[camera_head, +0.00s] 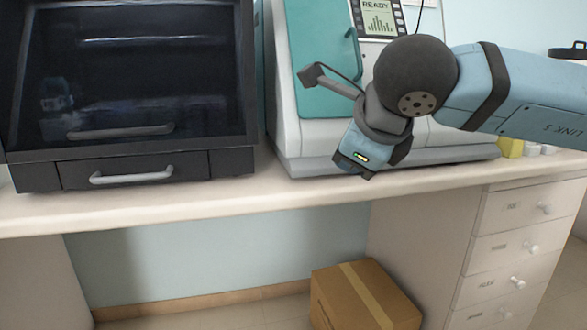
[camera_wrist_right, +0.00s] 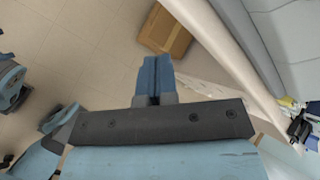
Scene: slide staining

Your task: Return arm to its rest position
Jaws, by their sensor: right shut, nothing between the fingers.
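My right arm (camera_head: 515,90) comes in from the right in the head view, in front of the white and teal machine. My right gripper (camera_head: 355,170) hangs at its end, pointing down near the front edge of the bench. In the right wrist view the gripper's blue fingers (camera_wrist_right: 154,75) are together with nothing between them. My left gripper is not in the head view.
A black glass-fronted cabinet (camera_head: 130,80) stands on the bench at left. The machine (camera_head: 300,140) with a teal door (camera_head: 318,60) stands behind my arm. A cardboard box (camera_head: 362,297) sits on the floor below the bench (camera_head: 200,205). Drawers (camera_head: 510,245) are at right.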

